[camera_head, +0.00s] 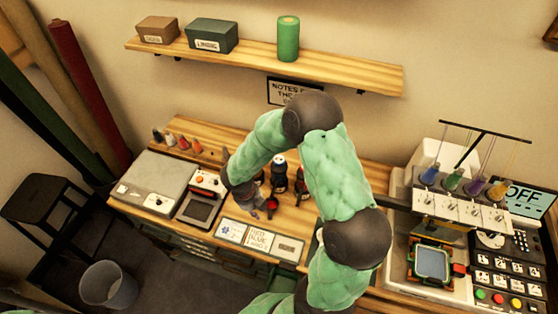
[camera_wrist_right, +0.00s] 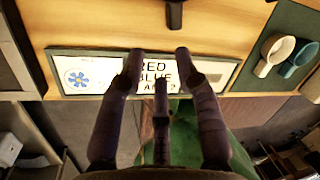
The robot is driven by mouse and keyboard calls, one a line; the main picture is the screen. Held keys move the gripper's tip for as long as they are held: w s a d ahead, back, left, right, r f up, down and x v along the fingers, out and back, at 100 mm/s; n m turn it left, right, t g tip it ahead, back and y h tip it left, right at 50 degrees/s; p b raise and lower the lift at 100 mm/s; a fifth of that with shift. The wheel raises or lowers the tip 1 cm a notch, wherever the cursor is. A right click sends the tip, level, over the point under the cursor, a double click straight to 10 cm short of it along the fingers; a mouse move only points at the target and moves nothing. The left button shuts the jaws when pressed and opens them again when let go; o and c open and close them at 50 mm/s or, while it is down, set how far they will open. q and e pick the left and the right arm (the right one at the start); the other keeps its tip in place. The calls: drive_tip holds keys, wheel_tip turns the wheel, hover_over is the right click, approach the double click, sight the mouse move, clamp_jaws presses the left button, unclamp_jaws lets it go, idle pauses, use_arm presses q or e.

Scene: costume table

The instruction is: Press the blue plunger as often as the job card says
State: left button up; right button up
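The job card panel (camera_head: 258,240) lies at the front of the bench, left of centre. In the right wrist view the card (camera_wrist_right: 100,78) shows a blue flower and the words RED and BLUE; my fingers cover part of the text. My right gripper (camera_wrist_right: 157,62) is open and empty, its fingers apart over the card. In the head view it hangs above the bench behind the panel. Dark bottles (camera_head: 279,172) stand behind my right arm, partly hidden. My left gripper is out of view.
A small device with a dark screen (camera_head: 201,203) and a grey case (camera_head: 153,184) stand left. A button panel (camera_head: 505,277) and a green-framed tray (camera_head: 432,264) are at right. Two small scoops (camera_wrist_right: 285,55) lie beside the card. A shelf (camera_head: 340,73) is above.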

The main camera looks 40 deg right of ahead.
clamp_jaws()
idle(1.3)
